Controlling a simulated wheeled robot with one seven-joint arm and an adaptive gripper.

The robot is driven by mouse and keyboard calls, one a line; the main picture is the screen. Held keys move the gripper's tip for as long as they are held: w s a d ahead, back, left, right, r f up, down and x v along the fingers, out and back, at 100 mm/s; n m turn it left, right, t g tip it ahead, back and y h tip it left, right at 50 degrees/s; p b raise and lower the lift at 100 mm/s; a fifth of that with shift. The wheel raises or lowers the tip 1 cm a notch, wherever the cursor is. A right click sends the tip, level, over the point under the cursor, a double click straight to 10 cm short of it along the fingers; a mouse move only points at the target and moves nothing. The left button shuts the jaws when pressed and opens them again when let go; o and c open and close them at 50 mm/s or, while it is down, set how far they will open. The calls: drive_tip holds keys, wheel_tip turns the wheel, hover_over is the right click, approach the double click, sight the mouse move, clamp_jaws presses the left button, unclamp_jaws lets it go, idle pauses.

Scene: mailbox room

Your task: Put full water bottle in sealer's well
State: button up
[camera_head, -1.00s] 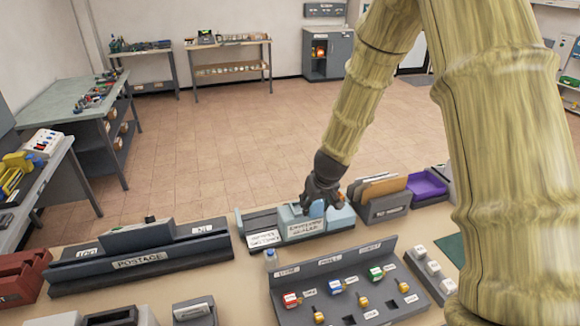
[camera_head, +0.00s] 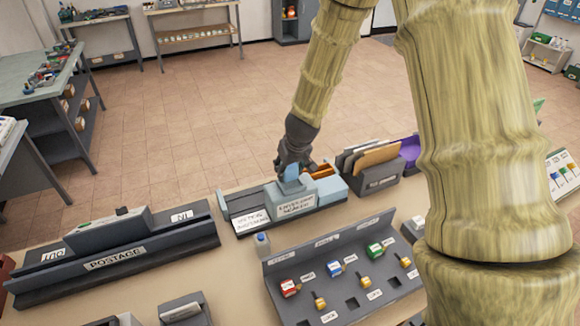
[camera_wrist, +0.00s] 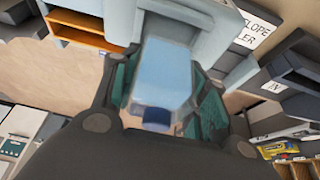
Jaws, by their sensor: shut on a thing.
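My gripper (camera_head: 291,166) is shut on a light-blue water bottle (camera_wrist: 165,72) with a dark-blue cap (camera_wrist: 157,116). In the wrist view the bottle lies between the dark green finger pads, cap end nearest the camera. The pale-blue envelope sealer (camera_head: 297,202) stands on the counter; it also shows in the wrist view (camera_wrist: 208,42). In the head view the held bottle (camera_head: 291,173) is at the top of the sealer's left block. The well is hidden behind the bottle and gripper, and I cannot tell whether the bottle's far end is inside it.
A small bottle (camera_head: 262,245) stands in front of the sealer, beside the grey key panel (camera_head: 345,285). The postage unit (camera_head: 115,255) is to the left.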

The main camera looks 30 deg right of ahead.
drive_tip(key=shift+s+d, duration=0.15)
drive_tip(key=shift+s, duration=0.3)
drive_tip(key=shift+w+f, duration=0.1)
drive_tip(key=shift+w, duration=0.15)
drive_tip(key=shift+s, duration=0.4)
drive_tip(key=shift+f, duration=0.15)
drive_tip(key=shift+w+f+b, duration=0.15)
drive_tip(key=shift+f+b, duration=0.35)
drive_tip(key=shift+f, duration=0.15)
drive_tip(key=shift+s+f, duration=0.2)
drive_tip(key=shift+f, duration=0.05)
